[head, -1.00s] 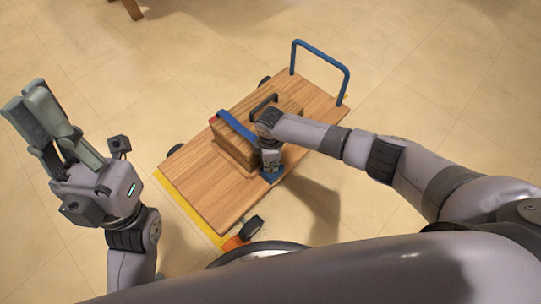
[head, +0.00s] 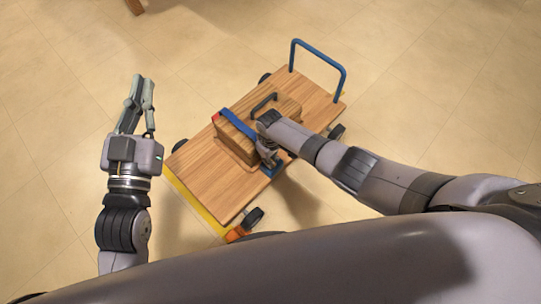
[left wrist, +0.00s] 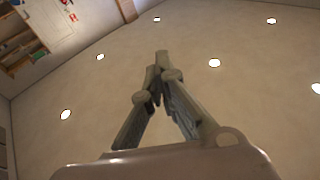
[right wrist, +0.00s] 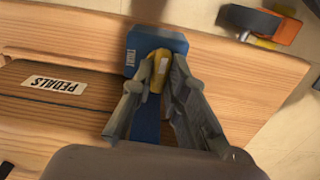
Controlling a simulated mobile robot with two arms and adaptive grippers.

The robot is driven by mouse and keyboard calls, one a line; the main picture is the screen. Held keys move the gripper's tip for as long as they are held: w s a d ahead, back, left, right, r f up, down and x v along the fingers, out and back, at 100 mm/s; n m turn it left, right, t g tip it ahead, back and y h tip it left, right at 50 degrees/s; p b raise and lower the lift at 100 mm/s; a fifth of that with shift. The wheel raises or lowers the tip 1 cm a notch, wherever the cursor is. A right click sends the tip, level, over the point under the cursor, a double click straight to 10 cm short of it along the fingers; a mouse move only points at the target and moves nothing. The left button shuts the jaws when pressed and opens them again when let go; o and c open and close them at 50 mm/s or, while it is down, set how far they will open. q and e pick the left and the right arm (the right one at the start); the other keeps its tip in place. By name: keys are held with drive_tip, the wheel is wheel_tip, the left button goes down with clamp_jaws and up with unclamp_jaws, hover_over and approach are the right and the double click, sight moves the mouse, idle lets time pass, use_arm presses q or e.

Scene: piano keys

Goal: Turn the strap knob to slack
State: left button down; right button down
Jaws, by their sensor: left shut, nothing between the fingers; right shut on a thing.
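A yellow knob (right wrist: 156,72) stands on a blue strap fitting (right wrist: 172,42) with a small white label, in the right wrist view. My right gripper (right wrist: 163,66) is shut on the knob, with a finger on each side hiding part of it. In the head view the blue fitting (head: 269,174) lies at the near edge of the trolley deck, below my right gripper (head: 270,163). The blue strap (head: 236,127) runs over a wooden box (head: 232,142). My left gripper (head: 143,79) is shut and empty, pointing up, left of the trolley; its fingers meet in the left wrist view (left wrist: 158,62).
The wooden trolley (head: 212,186) has a blue push handle (head: 320,54) at its far right end and wheels around its edges. The tiled floor around is mostly clear.

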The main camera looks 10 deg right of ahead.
drive_tip(key=m+p, duration=0.1)
drive_tip(key=m, duration=0.5)
drive_tip(key=shift+s+m+p, duration=0.15)
drive_tip(key=shift+m+p, duration=0.15)
drive_tip(key=shift+m, duration=1.4)
drive_tip(key=m, duration=0.2)
drive_tip(key=shift+m+p, duration=0.3)
drive_tip(key=m, duration=0.2)
drive_tip(key=shift+m, duration=0.3)
use_arm(q)
wheel_tip(320, 180, down, 12)
drive_tip(key=s+a+g+y, duration=0.2)
drive_tip(key=g, duration=0.5)
drive_tip(key=shift+s+a, duration=0.15)
drive_tip(key=shift+s, duration=0.15)
use_arm(e)
drive_tip(key=shift+m, duration=1.5)
drive_tip(key=c, duration=1.6)
unclamp_jaws()
